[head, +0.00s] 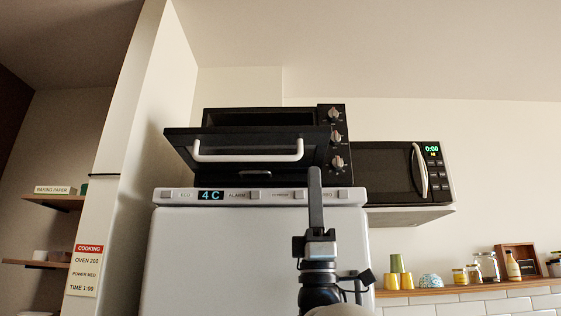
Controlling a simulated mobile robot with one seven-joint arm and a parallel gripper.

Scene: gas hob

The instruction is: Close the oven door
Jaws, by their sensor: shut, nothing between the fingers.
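A black toaster oven (325,150) stands on top of a white fridge-like unit (215,260). Its door (250,134) is hinged at the bottom and tilted down, part-way open, with a white bar handle (247,156) along its front. The dark cavity (258,117) shows above the door. My gripper (315,172) points up in front of the unit, its fingers together and empty. Its tip is just right of the handle's right end in the picture. I cannot tell how far it is from the door in depth.
A black microwave (385,172) sits on a white shelf (410,215) to the right. Cups (397,265) and jars (487,265) stand on a lower wooden shelf (440,291). A white wall edge (140,130) rises close at left. Space above the oven is clear.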

